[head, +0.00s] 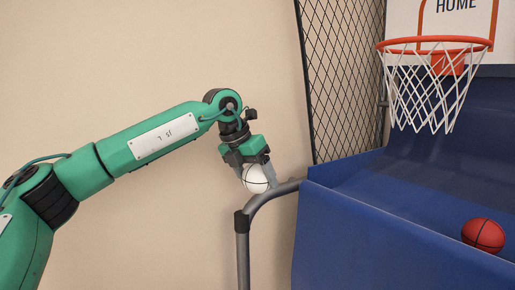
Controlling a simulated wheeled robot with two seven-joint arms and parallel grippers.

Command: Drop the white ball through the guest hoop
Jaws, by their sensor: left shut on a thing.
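My left gripper (256,176) comes in from the left and points down, shut on the white ball (256,182). The ball is white with dark seams and sits between the fingers, near the bend of a grey metal rail. I cannot tell whether it touches the rail. One hoop shows at the upper right, an orange-red rim (435,43) with a white net (426,98), under a white backboard (457,22) marked "HOME". The gripper is left of this hoop and lower in the picture. No hoop marked as guest is in view. My right gripper is not in view.
A red ball (483,236) lies in the blue arcade trough (390,235) at the lower right. A black mesh side panel (345,75) stands left of the hoop. The grey metal rail (242,250) runs in front of the trough's left side. The beige wall behind is bare.

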